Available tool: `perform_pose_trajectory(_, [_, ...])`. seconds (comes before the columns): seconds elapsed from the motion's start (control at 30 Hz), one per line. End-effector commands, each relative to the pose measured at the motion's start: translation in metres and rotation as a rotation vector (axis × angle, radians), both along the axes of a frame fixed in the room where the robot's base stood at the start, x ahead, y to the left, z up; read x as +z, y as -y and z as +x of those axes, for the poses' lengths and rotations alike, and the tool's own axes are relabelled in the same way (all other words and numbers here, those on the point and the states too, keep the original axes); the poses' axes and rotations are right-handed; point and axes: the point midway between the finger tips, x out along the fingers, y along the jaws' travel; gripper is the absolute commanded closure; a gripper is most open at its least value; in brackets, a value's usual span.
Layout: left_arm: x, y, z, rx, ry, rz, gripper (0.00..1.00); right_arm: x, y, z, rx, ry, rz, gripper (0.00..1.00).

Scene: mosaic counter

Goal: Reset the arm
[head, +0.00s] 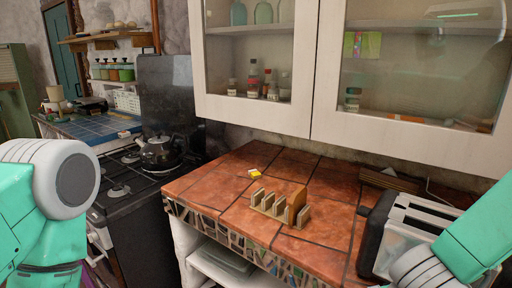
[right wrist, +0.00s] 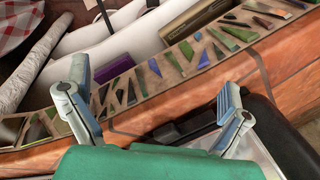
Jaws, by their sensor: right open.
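My right arm (head: 475,235) comes in from the lower right of the head view, above the counter by the toaster. In the right wrist view my right gripper (right wrist: 155,82) is open, its two fingers spread wide with nothing between them. It is over the mosaic front edge of the counter, close to a black object at the right. My left arm (head: 40,190) shows at the left edge of the head view, bent, in front of the stove; its gripper is not seen.
The tiled counter (head: 225,185) holds a wooden rack (head: 280,208) with a slice in it, a small yellow item (head: 255,173) and a black and silver toaster (head: 400,235). Glass-door cabinets (head: 310,120) hang above. A kettle (head: 158,152) stands on the stove (head: 125,185) at the left.

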Motion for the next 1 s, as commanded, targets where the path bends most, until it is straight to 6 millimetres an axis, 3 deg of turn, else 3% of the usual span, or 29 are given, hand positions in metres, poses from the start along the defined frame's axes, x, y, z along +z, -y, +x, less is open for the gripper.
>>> perform_pose_trajectory(0.03, [0.0, 0.0, 0.0, 0.0, 0.0, 0.0, 1.0, -0.026, 0.008, -0.013, 0.119, -0.021, -0.064, 0.0])
perform_pose_trajectory(0.1, [0.0, 0.0, 0.0, 0.0, 0.0, 0.0, 1.0, -0.057, 0.019, -0.03, 0.319, -0.041, -0.141, 0.0])
perform_pose_trajectory(0.3, [0.0, 0.0, 0.0, 0.0, 0.0, 0.0, 1.0, -0.125, 0.038, -0.093, 0.907, -0.123, -0.25, 0.0])
perform_pose_trajectory(0.6, [-0.003, 0.0, 0.0, 0.0, 0.0, 0.0, 1.0, -0.171, 0.048, -0.182, 1.537, -0.224, -0.185, 0.0])
perform_pose_trajectory(0.7, [-0.026, 0.0, 0.0, 0.0, 0.001, 0.0, 1.0, -0.193, 0.047, -0.176, 1.513, -0.213, -0.191, 0.0])
perform_pose_trajectory(0.8, [-0.037, 0.0, 0.0, 0.0, -0.001, 0.0, 1.0, -0.203, 0.046, -0.176, 1.511, -0.213, -0.19, 0.0])
perform_pose_trajectory(1.0, [-0.041, 0.0, 0.0, 0.0, 0.0, 0.0, 1.0, -0.207, 0.046, -0.175, 1.509, -0.212, -0.191, 0.0])
